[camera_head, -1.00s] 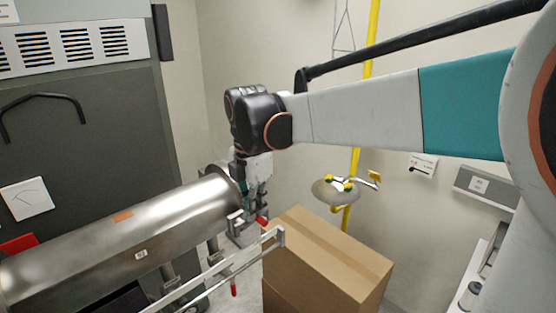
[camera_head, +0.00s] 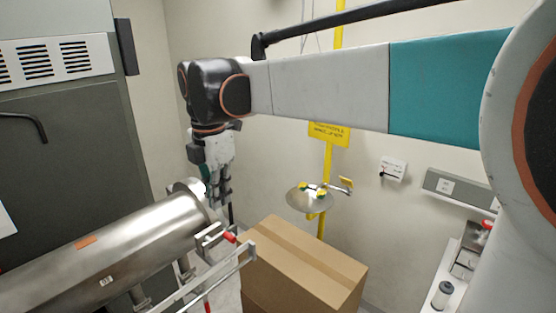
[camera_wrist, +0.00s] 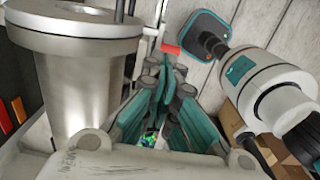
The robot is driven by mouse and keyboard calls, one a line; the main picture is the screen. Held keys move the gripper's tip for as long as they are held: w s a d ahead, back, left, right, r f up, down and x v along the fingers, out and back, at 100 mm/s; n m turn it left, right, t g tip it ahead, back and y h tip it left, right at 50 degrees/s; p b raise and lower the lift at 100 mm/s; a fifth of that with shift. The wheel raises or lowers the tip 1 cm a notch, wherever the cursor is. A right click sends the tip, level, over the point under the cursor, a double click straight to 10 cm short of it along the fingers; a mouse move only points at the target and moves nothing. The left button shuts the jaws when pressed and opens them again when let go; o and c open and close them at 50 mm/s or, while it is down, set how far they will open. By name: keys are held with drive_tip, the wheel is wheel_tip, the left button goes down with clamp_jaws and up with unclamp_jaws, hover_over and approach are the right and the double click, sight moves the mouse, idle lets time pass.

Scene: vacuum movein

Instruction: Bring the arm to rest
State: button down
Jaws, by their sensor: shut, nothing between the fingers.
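My arm reaches across the upper part of the head view, and my gripper (camera_head: 222,190) hangs down from its wrist at the left end. In the wrist view my gripper (camera_wrist: 166,88) shows teal and grey fingers drawn together with nothing held. The gripper is beside the flanged end of a shiny metal cylinder (camera_head: 120,240). The cylinder also stands large at the left of the wrist view (camera_wrist: 75,85). I cannot tell the exact gap between them.
A cardboard box (camera_head: 300,265) stands right of the cylinder, with a metal rail (camera_head: 215,278) in front. A yellow-piped eyewash basin (camera_head: 310,200) is on the back wall. A dark grey cabinet (camera_head: 70,150) fills the left. A white bench (camera_head: 455,275) is at lower right.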

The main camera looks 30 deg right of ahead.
wheel_tip(320, 180, up, 4)
drive_tip(key=s+d+f+m+t, duration=0.2)
drive_tip(key=s+f+m+t, duration=0.5)
drive_tip(key=s+f+m, duration=1.2)
drive_tip(key=w+f+m+b, duration=0.2)
drive_tip(key=w+f+b, duration=0.1)
drive_tip(key=f+b, duration=2.5)
drive_tip(key=b, duration=0.5)
drive_tip(key=shift+d+f+m, duration=0.15)
drive_tip(key=shift+f+m, duration=0.05)
drive_tip(key=shift+m, duration=0.1)
